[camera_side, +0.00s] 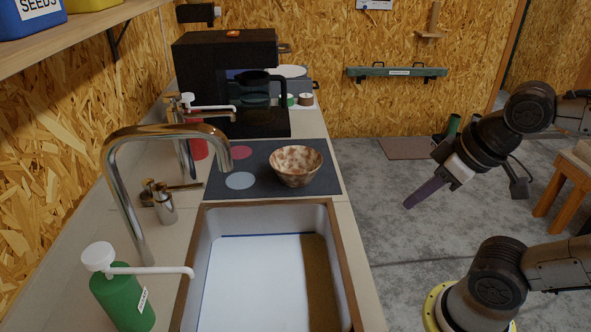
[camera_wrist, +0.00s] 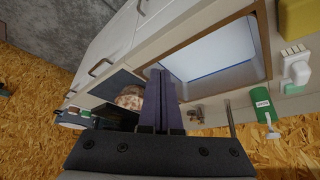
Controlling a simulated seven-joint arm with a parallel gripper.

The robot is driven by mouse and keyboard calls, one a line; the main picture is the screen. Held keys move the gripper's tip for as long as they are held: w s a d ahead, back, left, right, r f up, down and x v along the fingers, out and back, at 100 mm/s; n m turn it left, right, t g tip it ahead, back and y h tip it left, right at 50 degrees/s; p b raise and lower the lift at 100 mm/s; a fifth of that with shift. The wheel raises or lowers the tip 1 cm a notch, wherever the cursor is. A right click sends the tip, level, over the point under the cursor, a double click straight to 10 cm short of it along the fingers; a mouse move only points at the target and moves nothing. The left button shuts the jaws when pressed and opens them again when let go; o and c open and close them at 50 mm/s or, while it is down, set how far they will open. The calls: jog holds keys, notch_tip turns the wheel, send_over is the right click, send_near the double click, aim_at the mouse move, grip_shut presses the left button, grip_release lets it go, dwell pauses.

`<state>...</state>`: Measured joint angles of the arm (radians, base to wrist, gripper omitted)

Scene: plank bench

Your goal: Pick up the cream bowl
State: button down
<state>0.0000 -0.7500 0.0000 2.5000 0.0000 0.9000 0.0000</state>
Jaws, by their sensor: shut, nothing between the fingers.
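The bowl (camera_side: 296,166), cream with brown speckles, sits upright on the dark mat (camera_side: 322,186) behind the sink. It also shows in the wrist view (camera_wrist: 129,97), just left of my fingers and partly hidden by them. My gripper (camera_side: 409,205) hangs in the air to the right of the counter, well apart from the bowl, fingers pointing down and left. In the wrist view my gripper's two purple fingers (camera_wrist: 160,73) are together with nothing between them.
The white sink (camera_side: 262,275) fills the front of the counter. A tall metal tap (camera_side: 120,180) and a green bottle (camera_side: 124,300) stand along its left. The air between my gripper and the bowl is clear.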

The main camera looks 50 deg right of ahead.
jog(key=c, duration=1)
grip_release()
jog(key=w+a+r+m+y, duration=0.1)
jog(key=w+a+r+m, duration=0.15)
jog(key=w+r, duration=0.2)
jog(key=m+g+y, duration=0.1)
jog(key=m, duration=1)
send_over(320, 163)
jog(key=s+d, duration=0.1)
jog(key=s, duration=0.3)
notch_tip(320, 163, down, 6)
jog(key=f, duration=0.1)
jog(key=x, duration=0.7)
jog(key=shift+w+f, duration=0.1)
jog(key=shift+f, duration=0.05)
jog(key=shift+d+x, duration=0.15)
jog(key=shift+x, duration=1.1)
jog(key=shift+d+x, duration=0.15)
jog(key=shift+x, duration=1.15)
